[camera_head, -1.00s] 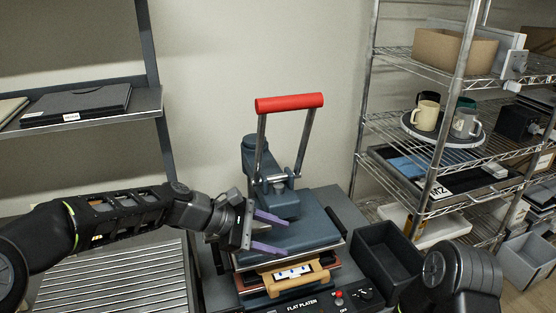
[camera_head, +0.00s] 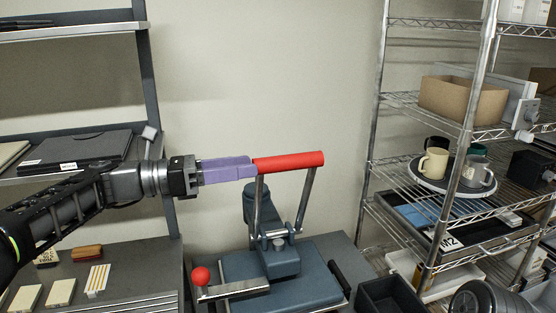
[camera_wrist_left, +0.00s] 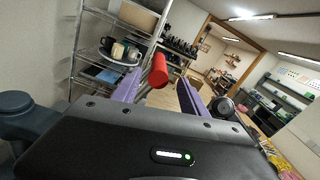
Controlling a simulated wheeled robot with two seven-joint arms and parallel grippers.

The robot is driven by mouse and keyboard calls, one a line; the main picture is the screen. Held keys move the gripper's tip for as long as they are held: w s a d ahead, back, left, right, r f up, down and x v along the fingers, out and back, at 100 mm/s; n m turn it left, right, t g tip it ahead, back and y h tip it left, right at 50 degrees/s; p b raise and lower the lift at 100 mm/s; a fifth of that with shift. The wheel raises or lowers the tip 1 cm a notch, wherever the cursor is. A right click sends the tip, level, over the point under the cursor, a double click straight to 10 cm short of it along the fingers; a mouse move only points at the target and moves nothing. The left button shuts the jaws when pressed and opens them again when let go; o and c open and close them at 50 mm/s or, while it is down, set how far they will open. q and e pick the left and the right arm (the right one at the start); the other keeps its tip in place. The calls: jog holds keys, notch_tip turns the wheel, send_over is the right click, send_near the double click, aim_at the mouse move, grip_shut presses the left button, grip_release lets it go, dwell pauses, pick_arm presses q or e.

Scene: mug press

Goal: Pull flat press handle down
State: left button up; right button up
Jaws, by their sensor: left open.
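The flat press (camera_head: 245,282) stands on the bench with its lever frame raised. The lever's red handle (camera_head: 289,162) is a horizontal bar at the top. My left gripper (camera_head: 250,167) is at the left end of the red handle, with its purple fingers pointing right. In the left wrist view the red handle (camera_wrist_left: 157,72) shows end-on between the two spread purple fingers (camera_wrist_left: 160,88). The fingers are open, and contact with the bar cannot be told. My right gripper is out of view; a part of my right arm shows at the bottom right.
A wire rack (camera_head: 440,190) with a cardboard box (camera_head: 462,98) and mugs on a round tray stands at the right. A black bin (camera_head: 388,296) sits right of the press. A metal shelf is at the left. The wall behind the handle is clear.

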aim_at(278, 162)
pick_arm(q)
jog(key=p+x, duration=0.2)
jog(key=x, duration=0.6)
jog(key=shift+f, duration=0.15)
jog(key=shift+c, duration=0.3)
grip_shut()
jog(key=shift+a, duration=0.1)
dwell(0.9)
